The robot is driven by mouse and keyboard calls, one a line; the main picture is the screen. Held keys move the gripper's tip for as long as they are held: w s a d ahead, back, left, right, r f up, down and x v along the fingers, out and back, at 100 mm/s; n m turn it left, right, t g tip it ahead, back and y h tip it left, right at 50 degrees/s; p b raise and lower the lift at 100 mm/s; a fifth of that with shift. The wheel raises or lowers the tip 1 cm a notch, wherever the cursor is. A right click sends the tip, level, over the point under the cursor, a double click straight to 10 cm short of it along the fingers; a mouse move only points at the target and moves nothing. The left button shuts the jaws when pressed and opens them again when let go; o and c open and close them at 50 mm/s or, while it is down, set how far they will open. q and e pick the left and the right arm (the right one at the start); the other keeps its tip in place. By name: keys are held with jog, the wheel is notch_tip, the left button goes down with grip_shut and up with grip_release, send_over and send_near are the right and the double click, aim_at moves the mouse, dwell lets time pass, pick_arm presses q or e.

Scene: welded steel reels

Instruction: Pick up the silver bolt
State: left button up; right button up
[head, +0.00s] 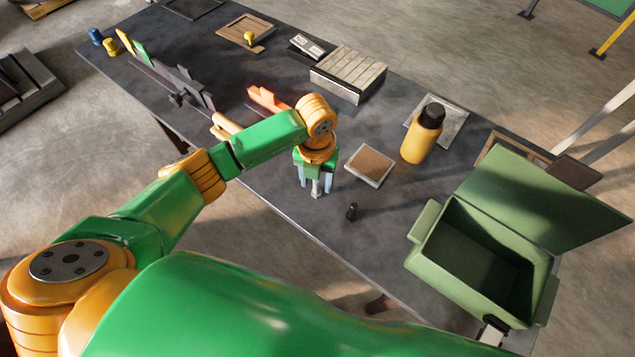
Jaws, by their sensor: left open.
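The silver bolt (317,189) stands upright on the dark workbench, near its front edge. My left gripper (316,182) points down over it, with one pale finger on each side of the bolt. The fingers are apart and the bolt shows between them; I see no clear contact. The bolt's upper part is partly hidden by the gripper body. My right gripper is not in view.
A small black piece (352,211) stands right of my left gripper. Behind it lies a brown-topped square block (369,165). A yellow bottle (422,135) and an open green box (428,262) are further right. Orange-handled tools (267,99) lie behind the arm.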

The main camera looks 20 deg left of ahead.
pick_arm(q)
jog(key=shift+a+f, duration=0.1)
jog(key=shift+f, duration=0.05)
grip_shut()
